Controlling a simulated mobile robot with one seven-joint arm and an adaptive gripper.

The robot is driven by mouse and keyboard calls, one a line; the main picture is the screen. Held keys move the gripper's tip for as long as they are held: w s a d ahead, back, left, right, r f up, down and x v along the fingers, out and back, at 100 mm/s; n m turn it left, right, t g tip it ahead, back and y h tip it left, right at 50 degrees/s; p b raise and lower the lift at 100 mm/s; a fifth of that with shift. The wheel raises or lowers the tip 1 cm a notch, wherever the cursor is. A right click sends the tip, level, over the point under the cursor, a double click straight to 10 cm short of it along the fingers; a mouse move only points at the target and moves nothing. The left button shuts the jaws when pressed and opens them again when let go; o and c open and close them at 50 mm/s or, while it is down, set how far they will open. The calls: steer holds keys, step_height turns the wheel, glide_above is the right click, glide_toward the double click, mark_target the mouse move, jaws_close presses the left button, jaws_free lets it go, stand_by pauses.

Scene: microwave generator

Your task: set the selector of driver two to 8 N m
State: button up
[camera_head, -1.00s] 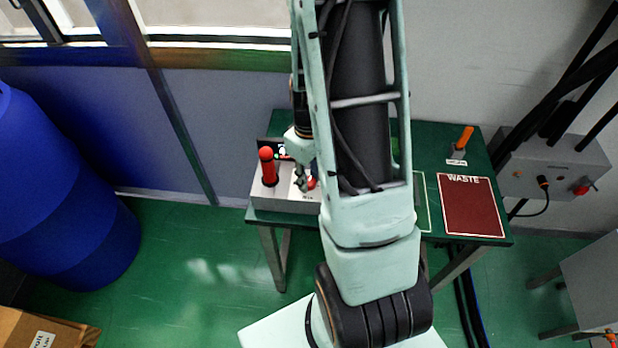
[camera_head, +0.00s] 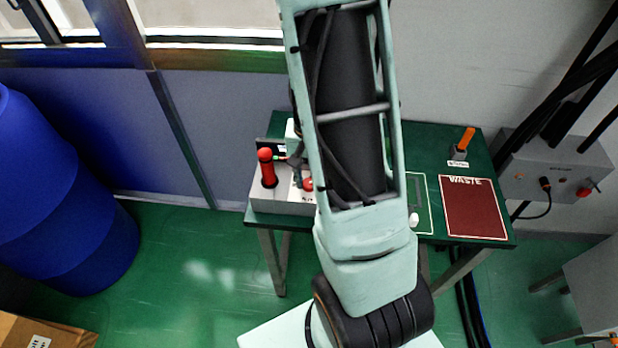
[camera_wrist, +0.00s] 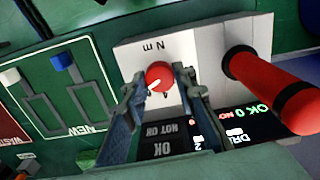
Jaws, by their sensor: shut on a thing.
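The selector is a small red round knob (camera_wrist: 158,73) with a white pointer mark, on the pale top of a grey box (camera_wrist: 205,60) marked "N m". The dial figures are not readable. My gripper (camera_wrist: 160,82) is shut on the knob, one finger on each side. In the head view the knob (camera_head: 307,184) shows beside my arm, which hides part of the box. Driver two, with a red handle and black band (camera_wrist: 272,83), stands beside the knob; it is upright in the head view (camera_head: 268,168). A dark display (camera_wrist: 240,130) reads "DRI", "2" and a green "OK 0".
The green table (camera_head: 430,160) also carries a red "WASTE" mat (camera_head: 472,207) and an orange-handled tool (camera_head: 466,139) in a holder. A "NEW" mat (camera_wrist: 60,90) lies beside the box with blue- and white-topped parts. A blue barrel (camera_head: 60,200) stands at the left.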

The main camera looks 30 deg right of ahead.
steer(key=shift+m, duration=1.6)
steer(key=o, duration=1.2)
steer(key=shift+c, duration=0.2)
step_height(320, 180, up, 12)
